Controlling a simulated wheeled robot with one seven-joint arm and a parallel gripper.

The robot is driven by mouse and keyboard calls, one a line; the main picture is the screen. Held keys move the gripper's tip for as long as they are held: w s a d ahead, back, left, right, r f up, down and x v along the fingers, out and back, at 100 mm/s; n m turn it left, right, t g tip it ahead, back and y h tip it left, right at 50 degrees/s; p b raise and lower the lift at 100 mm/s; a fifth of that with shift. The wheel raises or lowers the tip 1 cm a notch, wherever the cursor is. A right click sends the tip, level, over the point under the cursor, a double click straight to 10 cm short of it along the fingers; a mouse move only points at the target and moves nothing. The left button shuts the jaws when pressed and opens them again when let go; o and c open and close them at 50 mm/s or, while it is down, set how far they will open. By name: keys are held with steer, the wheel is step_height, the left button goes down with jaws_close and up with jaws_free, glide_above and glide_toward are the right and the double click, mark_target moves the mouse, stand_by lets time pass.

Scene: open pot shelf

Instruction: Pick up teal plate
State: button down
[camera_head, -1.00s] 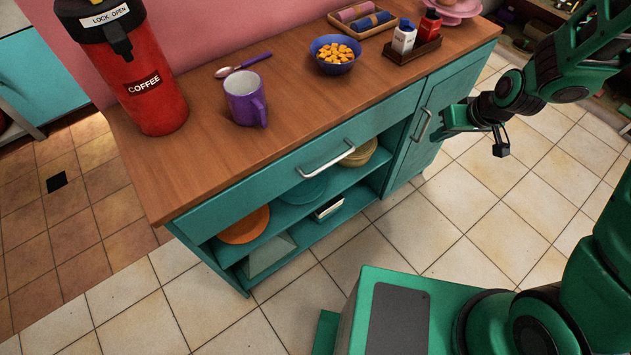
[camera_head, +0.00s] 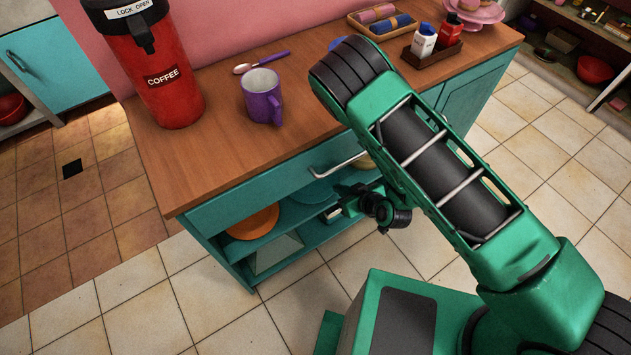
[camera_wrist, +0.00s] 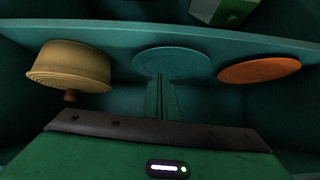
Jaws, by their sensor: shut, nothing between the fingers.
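The teal plate (camera_head: 316,192) lies on the upper open shelf under the drawer, between the orange plate and the yellow pot. It also shows in the wrist view (camera_wrist: 172,62), where the picture is upside down. My gripper (camera_wrist: 160,78) is shut and empty, its fingers pointing at the plate and overlapping its near edge in the picture. I cannot tell whether they touch it. In the head view my gripper (camera_head: 333,212) is at the shelf's front, partly hidden by my wrist.
The orange plate (camera_wrist: 259,70) and the yellow pot (camera_wrist: 72,66) flank the teal plate. The shelf board (camera_wrist: 115,40) and the drawer handle (camera_head: 338,163) are close. A whitish item (camera_head: 277,254) is on the lower shelf. A purple mug (camera_head: 262,97) and red coffee flask (camera_head: 158,75) stand on the counter.

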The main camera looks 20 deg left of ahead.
steer(key=s+f, duration=0.3)
steer(key=f, duration=0.2)
steer(key=shift+s+n+t, duration=0.35)
steer(key=shift+n+t, duration=0.05)
steer(key=shift+a, duration=0.1)
